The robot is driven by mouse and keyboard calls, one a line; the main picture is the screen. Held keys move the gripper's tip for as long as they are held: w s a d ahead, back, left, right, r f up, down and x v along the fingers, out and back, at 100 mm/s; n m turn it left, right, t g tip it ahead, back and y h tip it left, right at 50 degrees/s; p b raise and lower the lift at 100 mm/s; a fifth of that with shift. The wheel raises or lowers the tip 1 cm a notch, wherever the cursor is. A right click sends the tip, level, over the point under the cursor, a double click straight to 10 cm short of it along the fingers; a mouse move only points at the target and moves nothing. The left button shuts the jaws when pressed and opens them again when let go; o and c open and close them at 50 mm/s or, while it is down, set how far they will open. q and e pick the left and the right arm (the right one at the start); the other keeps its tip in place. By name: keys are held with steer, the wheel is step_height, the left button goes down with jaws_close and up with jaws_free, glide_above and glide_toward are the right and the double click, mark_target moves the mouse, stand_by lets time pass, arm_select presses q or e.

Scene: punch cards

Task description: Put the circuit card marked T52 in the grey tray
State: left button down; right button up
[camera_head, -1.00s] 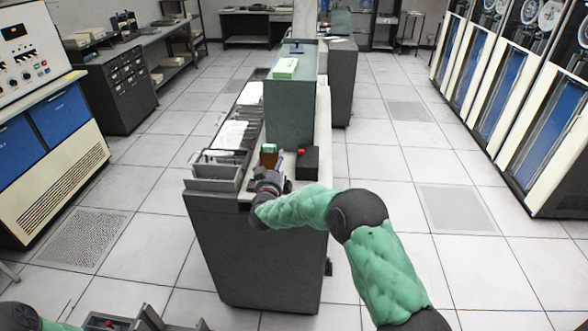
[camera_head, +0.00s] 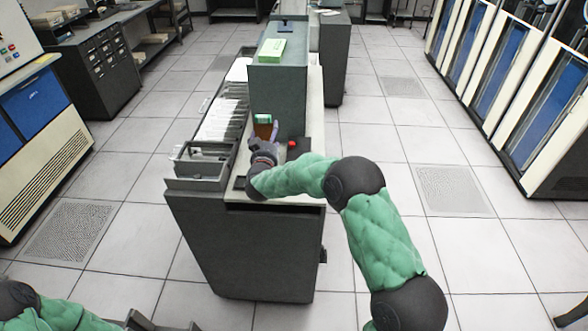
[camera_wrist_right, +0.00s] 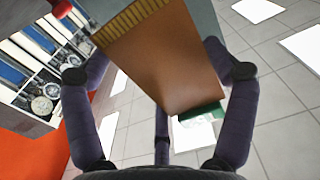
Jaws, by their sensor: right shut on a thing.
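My right gripper (camera_head: 264,147) is shut on a brown circuit card (camera_head: 263,130) with a green end, held upright above the front of the grey machine's top. In the right wrist view the card (camera_wrist_right: 170,60) fills the space between the fingers; its gold contact strip and a green part show. No T52 mark can be read. A grey open tray-like bin (camera_head: 200,178) sits at the machine's front left corner, left of the gripper.
A black box with a red button (camera_head: 291,144) sits just right of the gripper. A tall grey-green cabinet (camera_head: 277,95) with a green box (camera_head: 272,49) on top stands behind it. White card stacks (camera_head: 222,118) lie in a channel to the left. Floor is clear around the machine.

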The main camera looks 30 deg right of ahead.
steer(key=s+d+f, duration=0.2)
steer(key=s, duration=0.1)
steer(key=s+d+f, duration=0.3)
steer(key=s+d+f+b, duration=0.1)
steer(key=s+d+f, duration=0.1)
steer(key=s+f, duration=0.1)
steer(key=shift+s+d+f, duration=0.15)
steer(key=shift+f, duration=0.1)
steer(key=f, duration=0.3)
steer(key=shift+s+d, duration=0.15)
steer(key=shift+s, duration=0.1)
steer(key=shift+w+f, duration=0.1)
steer(key=shift+f, duration=0.3)
steer(key=shift+r, duration=0.1)
steer(key=shift+b, duration=0.3)
steer(key=o, duration=0.8)
steer(key=shift+f, duration=0.2)
steer(key=shift+o, duration=0.8)
